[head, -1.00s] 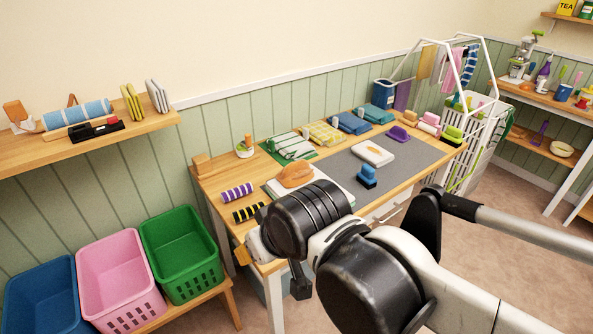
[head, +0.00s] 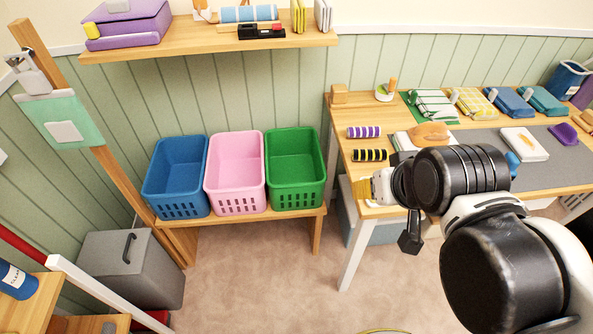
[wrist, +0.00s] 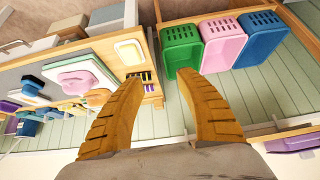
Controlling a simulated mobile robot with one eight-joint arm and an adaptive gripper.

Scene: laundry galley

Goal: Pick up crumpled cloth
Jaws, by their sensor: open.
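A rounded orange lump (head: 430,133), which looks like the crumpled cloth, lies on the worktable at the back edge of a white pad. In the wrist view the orange lump (wrist: 97,97) shows left of my fingers, beside a pink object (wrist: 75,78) on the white pad (wrist: 103,78). My gripper (head: 367,190) is in the air by the table's left front corner, apart from the lump. In the wrist view its yellow fingers (wrist: 160,80) are spread with nothing between them. My arm hides part of the pad and the pink object in the head view.
Yellow-black (head: 370,155) and purple-white (head: 363,132) rolls lie left of the lump. Folded cloths (head: 432,104) line the table's back. Blue (head: 175,175), pink (head: 234,172) and green (head: 295,168) baskets stand on a low bench. Floor before the bench is clear.

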